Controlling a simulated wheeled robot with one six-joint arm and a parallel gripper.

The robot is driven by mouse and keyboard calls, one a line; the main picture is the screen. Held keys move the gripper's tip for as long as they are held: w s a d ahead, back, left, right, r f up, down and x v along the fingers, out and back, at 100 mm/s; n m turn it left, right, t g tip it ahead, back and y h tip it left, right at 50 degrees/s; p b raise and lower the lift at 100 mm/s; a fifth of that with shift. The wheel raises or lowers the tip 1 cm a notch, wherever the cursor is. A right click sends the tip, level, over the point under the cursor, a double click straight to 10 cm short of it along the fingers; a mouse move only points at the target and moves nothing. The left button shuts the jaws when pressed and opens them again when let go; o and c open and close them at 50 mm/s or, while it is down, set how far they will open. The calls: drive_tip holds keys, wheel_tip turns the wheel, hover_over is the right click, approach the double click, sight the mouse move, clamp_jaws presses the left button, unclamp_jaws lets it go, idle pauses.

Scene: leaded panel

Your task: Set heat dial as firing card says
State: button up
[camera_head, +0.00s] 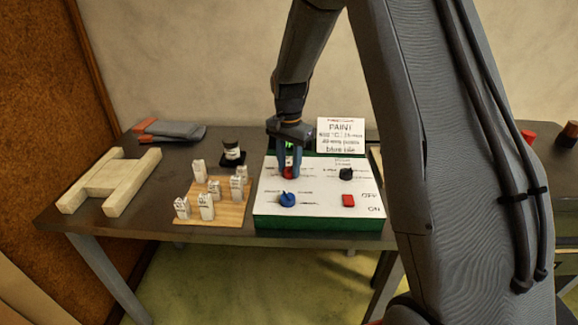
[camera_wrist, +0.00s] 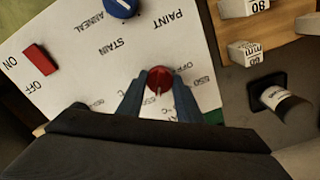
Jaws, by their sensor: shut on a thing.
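The red heat dial (camera_wrist: 159,80) sits on the white panel top of a green control box (camera_head: 318,222). It also shows in the head view (camera_head: 288,173), partly hidden by the fingers. My gripper (camera_wrist: 158,88) is shut on the red dial, one finger on each side. It comes down from above in the head view (camera_head: 288,168). Temperature markings ring the dial, but most are hidden or too small to read. The firing card (camera_head: 341,134) stands behind the box. It reads PAINT, with a °C figure that looks like 600 but is not sharp, and minutes.
A blue dial (camera_head: 287,200), a black knob (camera_head: 346,174) and a red switch (camera_head: 348,200) share the panel. Left are a wooden board (camera_head: 234,214) with several white blocks, a dark jar (camera_head: 231,150), a wooden frame (camera_head: 108,178) and gloves (camera_head: 170,130).

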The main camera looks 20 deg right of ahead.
sight(289, 167)
drive_tip(key=shift+w+r+m, duration=0.15)
drive_tip(key=shift+m, duration=1.05)
drive_tip(key=o, duration=1)
drive_tip(key=shift+d, duration=0.15)
drive_tip(key=shift+o, duration=0.2)
drive_tip(key=shift+r+b, duration=1.1)
drive_tip(key=shift+r, duration=2.75)
